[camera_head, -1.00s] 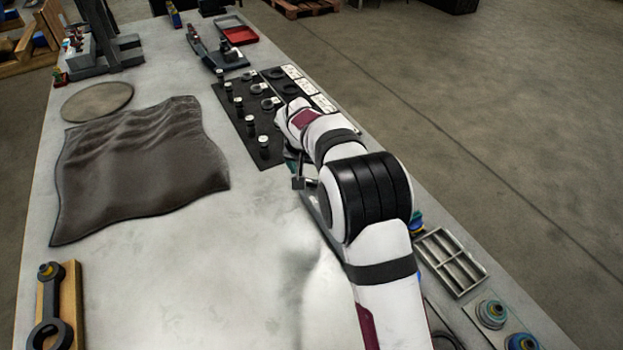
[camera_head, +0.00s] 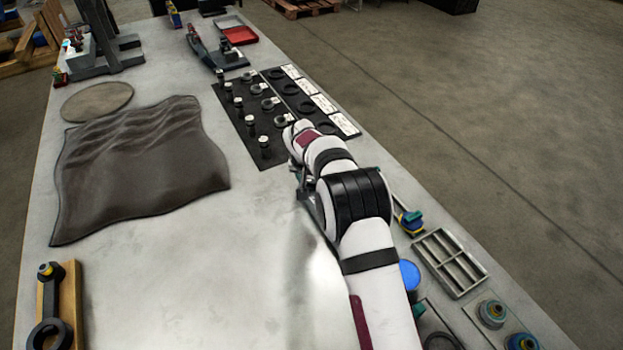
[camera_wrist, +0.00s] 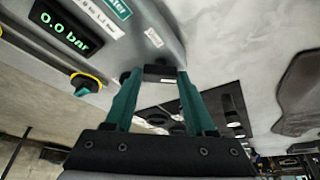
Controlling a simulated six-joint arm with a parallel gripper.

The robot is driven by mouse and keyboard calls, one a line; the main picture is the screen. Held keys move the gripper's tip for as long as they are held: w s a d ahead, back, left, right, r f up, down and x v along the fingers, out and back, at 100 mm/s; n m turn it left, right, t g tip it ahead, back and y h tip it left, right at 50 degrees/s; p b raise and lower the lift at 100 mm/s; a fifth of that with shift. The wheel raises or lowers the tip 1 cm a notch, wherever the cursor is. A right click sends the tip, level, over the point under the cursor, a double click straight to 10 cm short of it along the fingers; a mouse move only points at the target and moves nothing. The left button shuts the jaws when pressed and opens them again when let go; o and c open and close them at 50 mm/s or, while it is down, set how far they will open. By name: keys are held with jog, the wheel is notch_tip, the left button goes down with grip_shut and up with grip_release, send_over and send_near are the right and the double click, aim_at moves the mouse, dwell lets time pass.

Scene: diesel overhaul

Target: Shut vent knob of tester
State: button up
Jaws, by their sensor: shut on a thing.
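The tester (camera_wrist: 125,50) fills the upper left of the wrist view. It is a grey housing with a display (camera_wrist: 66,30) reading 0.0 bar and a green label. I cannot tell for sure whether this piece is the vent knob. In the head view my arm hides my fingertips and the tester.
A black mat (camera_head: 236,118) with rings and small parts lies beyond my wrist. A brown cloth (camera_head: 140,165) lies to the left. A divided grey tray (camera_head: 450,262) and a blue-topped pot (camera_head: 410,274) are right of my arm. The table's middle is clear.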

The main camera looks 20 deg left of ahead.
grip_shut()
jog(key=shift+n, duration=0.3)
jog(key=n+y, duration=0.1)
jog(key=n, duration=0.2)
jog(key=shift+d+g, duration=0.2)
jog(key=shift+g, duration=0.1)
jog(key=shift+w+d+n+g+y, duration=0.15)
jog(key=shift+n+y, duration=0.25)
jog(key=shift+n, duration=0.6)
jog(key=shift+s+a+n+g+y, duration=0.1)
jog(key=shift+n+g+y, duration=0.25)
jog(key=shift+n, duration=0.65)
jog(key=o, duration=1)
grip_release()
jog(key=shift+w, duration=0.1)
jog(key=shift+o, duration=0.2)
